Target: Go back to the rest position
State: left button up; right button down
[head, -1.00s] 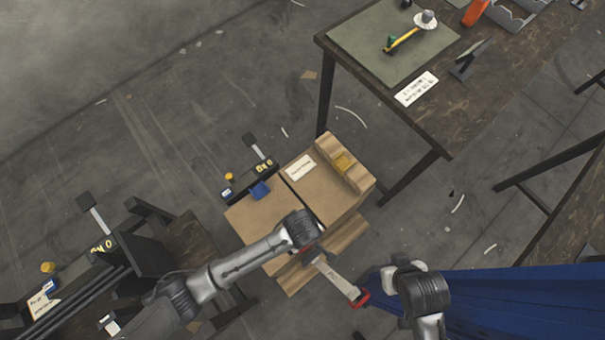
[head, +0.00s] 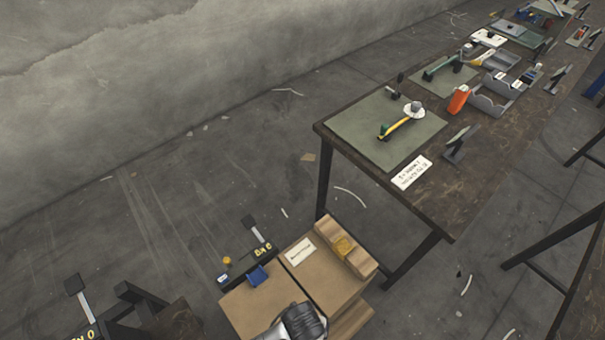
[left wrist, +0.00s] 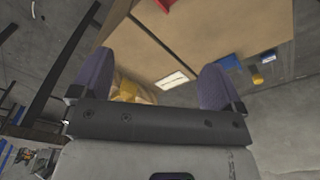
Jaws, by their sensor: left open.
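My left gripper (left wrist: 157,62) shows in the left wrist view with its two dark purple fingers spread wide. Nothing is held between them. In the head view only a grey, rounded part of my arm shows at the bottom edge, in front of the cardboard-brown boxes (head: 325,276); the fingers are hidden or out of frame there. The boxes also show beyond the fingers in the left wrist view (left wrist: 190,35), with a white label (left wrist: 172,79) and a yellow piece (left wrist: 130,90). My right gripper is in no current frame.
A dark worktable (head: 440,205) stands right of the boxes, with a green mat (head: 360,130), a yellow-handled tool (head: 398,128) and an orange item (head: 458,99). A blue piece (head: 258,275) lies at the boxes' left edge. Open floor (head: 150,220) lies to the left.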

pick_arm(q)
jog(key=w+a+r+m+t+h, duration=0.1)
jog(key=w+r+m+t, duration=0.15)
jog(key=r, duration=0.25)
jog(key=w+r+m+t+h, duration=0.1)
jog(key=w+r+m, duration=0.25)
jog(key=r, duration=0.25)
jog(key=w+a+r+n+t, duration=0.1)
jog(key=a+r+n+t, duration=0.2)
jog(key=a+r, duration=0.6)
jog(key=s+a+f+n+g+y, duration=0.1)
jog(key=s+a+f+n+g, duration=0.1)
jog(key=s+a+f, duration=0.5)
jog(key=s+a+f+n+g+y, duration=0.1)
jog(key=s+a+f+n+g, duration=0.1)
jog(key=s+a+f, duration=0.5)
jog(key=w+d+r+p+v, duration=0.1)
jog(key=w+p+v, duration=0.2)
jog(key=p+v, duration=1.2)
jog(key=w+d+r+p+v, duration=0.1)
jog(key=w+d+p+v, duration=0.1)
jog(key=p+v, duration=1.2)
notch_tip(320, 180, up, 3)
jog(key=shift+w+f+p, duration=0.2)
jog(key=shift+w+p, duration=0.15)
jog(key=shift+w, duration=0.15)
jog(key=shift+c, duration=0.3)
